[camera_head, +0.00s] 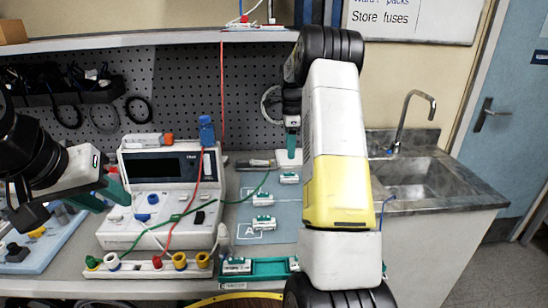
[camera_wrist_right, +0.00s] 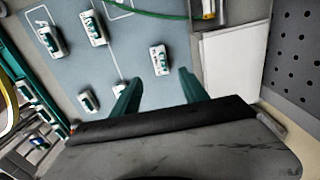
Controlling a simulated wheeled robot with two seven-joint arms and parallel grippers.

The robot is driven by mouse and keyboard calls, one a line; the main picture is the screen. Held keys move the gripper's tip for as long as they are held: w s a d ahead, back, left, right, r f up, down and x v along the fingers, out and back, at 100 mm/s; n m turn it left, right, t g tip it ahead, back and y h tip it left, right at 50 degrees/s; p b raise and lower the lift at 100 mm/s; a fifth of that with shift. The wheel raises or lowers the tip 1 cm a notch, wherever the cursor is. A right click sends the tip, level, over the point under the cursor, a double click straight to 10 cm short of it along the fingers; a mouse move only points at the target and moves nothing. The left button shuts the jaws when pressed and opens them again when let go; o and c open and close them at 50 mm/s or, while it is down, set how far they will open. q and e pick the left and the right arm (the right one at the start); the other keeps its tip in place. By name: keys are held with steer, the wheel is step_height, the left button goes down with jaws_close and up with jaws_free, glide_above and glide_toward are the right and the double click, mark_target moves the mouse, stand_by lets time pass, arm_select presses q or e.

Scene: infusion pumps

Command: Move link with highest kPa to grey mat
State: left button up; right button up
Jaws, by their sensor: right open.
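Several small white-and-green links lie on a blue-grey mat (camera_head: 285,208) marked with letters: one at the back (camera_head: 290,178), one in the middle (camera_head: 263,199) and one nearer the front (camera_head: 264,223). Another link (camera_head: 237,266) sits in a green rack at the front. Their kPa readings are too small to read. My right gripper (camera_head: 292,140) is above the back of the mat. In the right wrist view, its open, empty jaws (camera_wrist_right: 158,92) are near a link (camera_wrist_right: 159,60), apart from it. My left gripper (camera_head: 103,192) is open and empty, left of the instrument.
A white instrument (camera_head: 160,205) with cables stands left of the mat. A row of coloured sockets (camera_head: 150,264) lies before it. A pale flat panel (camera_head: 288,157) is at the back. A sink (camera_head: 410,175) is at right. My right arm hides the mat's right side.

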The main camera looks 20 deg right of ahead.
steer(key=s+a+r+n+t, duration=0.2)
steer(key=s+a+r+n, duration=0.3)
steer(key=s+r, duration=0.25)
steer(key=s+a+r+n+t, duration=0.1)
steer(key=s+a+r+n, duration=0.4)
steer(key=s+r, duration=0.25)
steer(key=s+a+n+t+y, duration=0.1)
steer(key=s+a+n, duration=0.3)
steer(key=s, duration=0.5)
steer(key=s+a+n+t+y, duration=0.1)
steer(key=s+a+n+t, duration=0.1)
steer(key=s+a+n, duration=0.2)
steer(key=s+n, duration=0.3)
steer(key=s, duration=0.3)
steer(key=shift+s+f, duration=0.3)
steer(key=shift+f, duration=0.05)
